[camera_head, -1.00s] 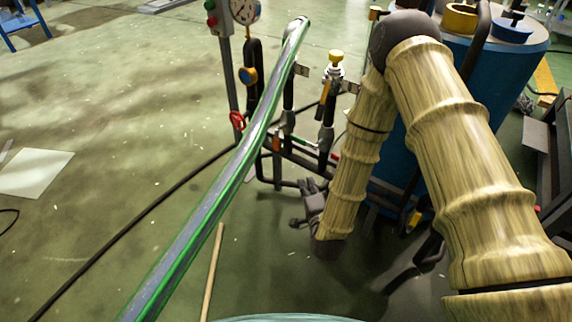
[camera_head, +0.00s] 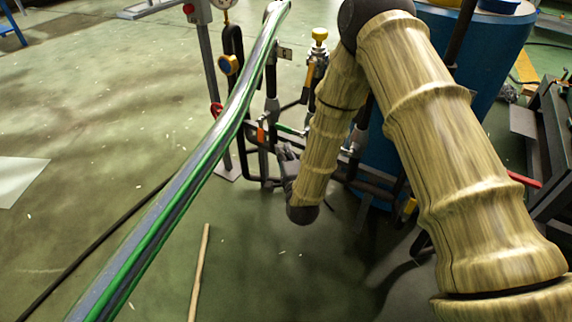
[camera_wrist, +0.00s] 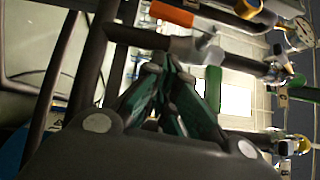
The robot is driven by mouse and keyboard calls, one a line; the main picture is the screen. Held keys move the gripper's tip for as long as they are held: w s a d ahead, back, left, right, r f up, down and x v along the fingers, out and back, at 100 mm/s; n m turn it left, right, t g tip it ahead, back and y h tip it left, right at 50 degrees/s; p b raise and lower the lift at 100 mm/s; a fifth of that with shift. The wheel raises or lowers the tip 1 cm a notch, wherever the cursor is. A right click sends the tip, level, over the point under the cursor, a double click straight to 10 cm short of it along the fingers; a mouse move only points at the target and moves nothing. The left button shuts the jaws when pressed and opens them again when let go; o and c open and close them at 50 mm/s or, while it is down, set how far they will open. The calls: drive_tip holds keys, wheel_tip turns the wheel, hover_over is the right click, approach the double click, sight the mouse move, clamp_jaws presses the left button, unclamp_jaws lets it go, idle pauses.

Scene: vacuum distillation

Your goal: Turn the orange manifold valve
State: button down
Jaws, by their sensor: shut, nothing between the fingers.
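The orange valve handle (camera_head: 261,131) is small on the low pipe manifold, just right of the green-grey hose. In the wrist view an orange handle (camera_wrist: 172,14) lies at the top, beside a pale metal valve body (camera_wrist: 207,48). My gripper (camera_wrist: 162,66) has its dark green fingers drawn together with nothing between them. Its tips point at the pipe just below the orange handle in the picture and look apart from the handle. In the head view my gripper (camera_head: 286,162) is a dark shape low at the manifold, partly hidden by my arm.
A green lever (camera_wrist: 213,86) is close right of my fingers. A yellow-topped valve (camera_head: 319,36) stands on the manifold. The green-grey hose (camera_head: 215,150) crosses in front. A blue tank (camera_head: 492,60) stands at the right. A wooden stick (camera_head: 200,270) lies on the open floor.

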sight(261, 131)
drive_tip(key=shift+w+a+r+b, duration=0.2)
drive_tip(key=shift+w+a+b, duration=1)
drive_tip(key=shift+w+a, duration=0.7)
drive_tip(key=shift+w+d, duration=0.1)
drive_tip(key=shift+w, duration=0.05)
